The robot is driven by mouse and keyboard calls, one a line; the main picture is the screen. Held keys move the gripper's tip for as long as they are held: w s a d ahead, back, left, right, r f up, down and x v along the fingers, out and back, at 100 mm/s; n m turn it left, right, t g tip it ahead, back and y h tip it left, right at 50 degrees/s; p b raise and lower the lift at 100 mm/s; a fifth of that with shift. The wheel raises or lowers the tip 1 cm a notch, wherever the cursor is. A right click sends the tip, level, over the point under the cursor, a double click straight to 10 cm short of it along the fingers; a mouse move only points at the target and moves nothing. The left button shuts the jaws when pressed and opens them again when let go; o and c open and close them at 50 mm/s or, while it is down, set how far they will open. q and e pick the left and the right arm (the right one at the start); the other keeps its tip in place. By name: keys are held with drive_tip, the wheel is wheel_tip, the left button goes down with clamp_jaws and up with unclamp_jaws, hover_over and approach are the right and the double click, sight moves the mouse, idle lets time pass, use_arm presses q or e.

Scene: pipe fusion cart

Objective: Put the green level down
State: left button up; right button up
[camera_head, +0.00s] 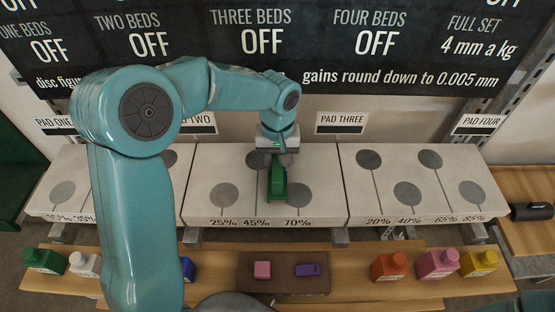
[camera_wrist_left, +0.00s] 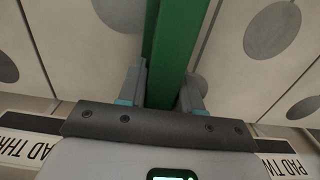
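The green level (camera_head: 277,183) is a long green bar over the middle pale slab, near the 45% and 70% labels. My left gripper (camera_head: 278,157) reaches down from above with its fingers around the bar. In the left wrist view the level (camera_wrist_left: 180,40) runs between the two fingers of my left gripper (camera_wrist_left: 163,90), which appear closed against its sides. I cannot tell whether the level's underside touches the slab. My right gripper is not in view.
The middle slab (camera_head: 225,162) bears grey discs on thin lines. Another slab (camera_head: 400,205) lies to the right.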

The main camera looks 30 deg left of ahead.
use_arm(q)
drive_tip(key=o, duration=0.3)
drive_tip(key=shift+s+r, duration=0.1)
drive_tip(key=shift+s, duration=0.05)
drive_tip(key=shift+r, duration=0.15)
drive_tip(key=r, duration=1.1)
drive_tip(key=shift+w, duration=0.2)
drive_tip(key=shift+a+r, duration=0.1)
drive_tip(key=shift+r, duration=0.25)
drive_tip(key=shift+s, duration=0.2)
